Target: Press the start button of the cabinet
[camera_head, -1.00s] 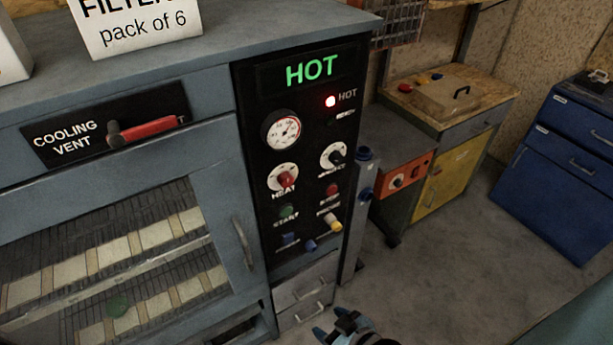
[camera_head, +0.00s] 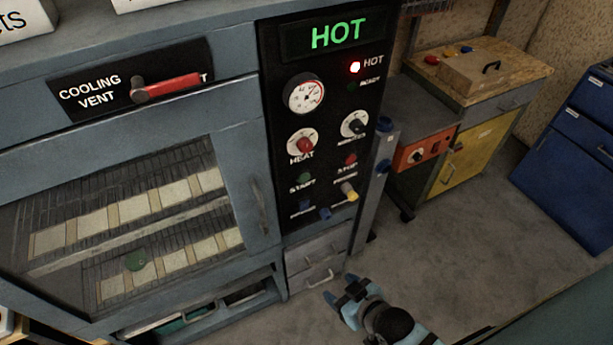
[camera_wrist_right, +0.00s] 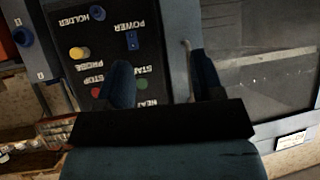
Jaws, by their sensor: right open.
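The cabinet (camera_head: 235,120) is blue-grey with a black control panel on its right side. The green start button (camera_head: 304,179) sits above the START label, left of the red stop button (camera_head: 350,159). In the right wrist view the panel appears upside down, and the green start button (camera_wrist_right: 142,85) shows just right of one fingertip. My right gripper (camera_head: 340,302) is low in front of the cabinet, below and right of the panel, apart from the button. Its two fingers (camera_wrist_right: 165,78) are spread and empty. My left gripper is not in view.
The lit display (camera_head: 338,35) reads HOT and a red lamp (camera_head: 355,67) glows. Two knobs, a gauge (camera_head: 304,93) and a yellow-tipped knob (camera_head: 348,191) crowd the panel. A door handle (camera_head: 259,205) stands left of it. An orange-fronted unit (camera_head: 424,150) stands right; floor there is clear.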

